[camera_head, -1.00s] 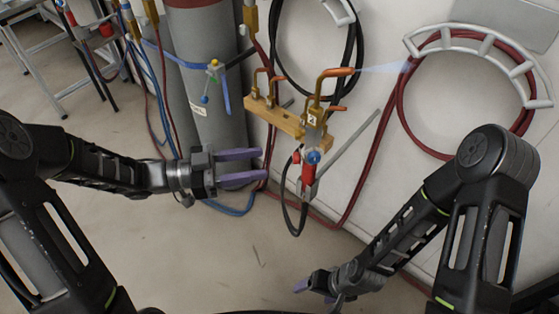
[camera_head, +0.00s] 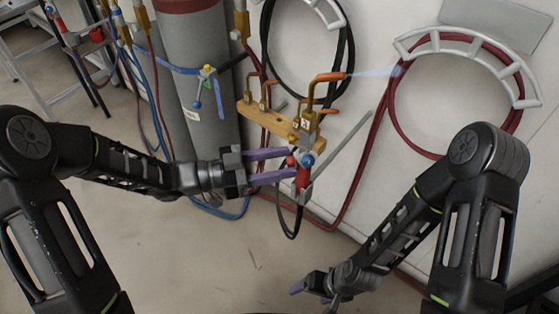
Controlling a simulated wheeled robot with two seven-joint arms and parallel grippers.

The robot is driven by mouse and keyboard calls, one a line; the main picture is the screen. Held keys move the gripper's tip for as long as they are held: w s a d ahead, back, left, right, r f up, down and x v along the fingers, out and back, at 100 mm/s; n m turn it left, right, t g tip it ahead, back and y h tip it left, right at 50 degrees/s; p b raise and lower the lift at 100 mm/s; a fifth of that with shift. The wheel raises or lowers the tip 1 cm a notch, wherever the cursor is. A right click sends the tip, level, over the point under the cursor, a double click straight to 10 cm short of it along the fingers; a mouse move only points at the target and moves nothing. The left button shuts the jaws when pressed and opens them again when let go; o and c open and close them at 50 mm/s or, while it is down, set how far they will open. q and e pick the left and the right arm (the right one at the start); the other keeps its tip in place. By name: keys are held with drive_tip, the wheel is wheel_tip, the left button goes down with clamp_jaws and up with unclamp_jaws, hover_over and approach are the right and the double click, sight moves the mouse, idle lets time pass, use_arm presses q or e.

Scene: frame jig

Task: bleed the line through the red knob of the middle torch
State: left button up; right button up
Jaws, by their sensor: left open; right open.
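A torch with a bent copper tip (camera_head: 328,77) hangs at the near end of a yellow rack bar (camera_head: 266,118). A pale bluish jet comes from its tip. Below the bar it has a red knob (camera_head: 291,161), a blue knob (camera_head: 308,160) and a red handle body (camera_head: 303,179). A small numbered tag sits on it, too small to read surely. My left gripper (camera_head: 291,164) is open, its purple fingers pointing right. In the picture, the red knob lies between the fingertips; contact cannot be told. My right gripper (camera_head: 301,285) is open and empty, low over the floor.
Other torch tips (camera_head: 266,92) stand farther back on the bar. A grey cylinder (camera_head: 198,70) with blue strap stands behind my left arm. A black hose coil (camera_head: 352,60) and a red hose coil (camera_head: 396,130) hang on the wall. The front floor is clear.

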use_arm(q)
drive_tip(key=shift+c, duration=0.2)
clamp_jaws()
idle(0.4)
